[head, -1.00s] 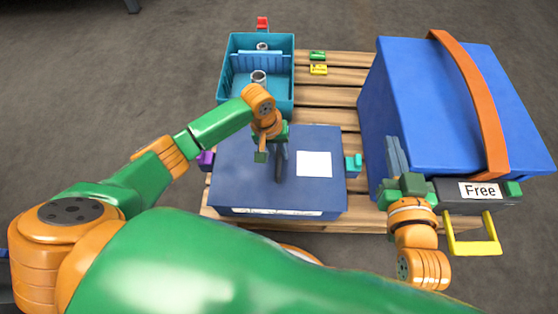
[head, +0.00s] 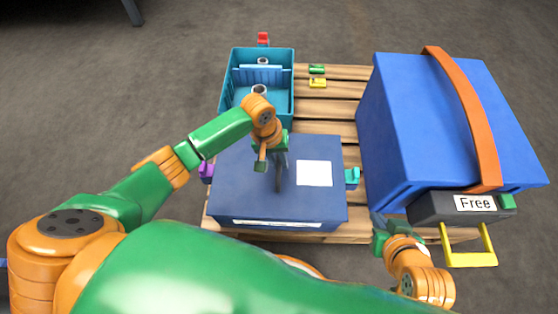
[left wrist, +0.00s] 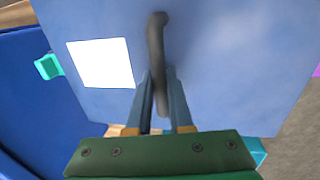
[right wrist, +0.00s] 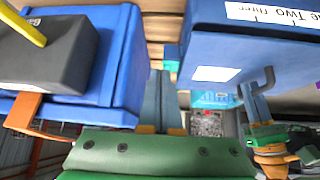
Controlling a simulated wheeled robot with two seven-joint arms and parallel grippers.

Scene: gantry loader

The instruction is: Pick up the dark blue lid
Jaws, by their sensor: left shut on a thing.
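The dark blue lid (head: 240,180) is a flat panel with a white square and a dark upright handle, centred on the pallet in the head view. My left gripper (head: 279,160) is shut on the handle, which stands between its fingers in the left wrist view (left wrist: 158,75). The lid also shows in the right wrist view (right wrist: 215,40). I cannot tell whether there is a gap beneath it. My right gripper (head: 377,218) is empty, right of the lid's near corner, with its fingers close together in the right wrist view (right wrist: 161,75).
A blue box (head: 410,110) with an orange strap and a "Free" label stands at the right. A teal bin (head: 290,90) is behind the lid. Purple (head: 206,170) and teal (head: 352,177) pieces flank the lid. Small green (head: 317,69) and yellow (head: 318,83) pieces lie on the wooden pallet (head: 335,105).

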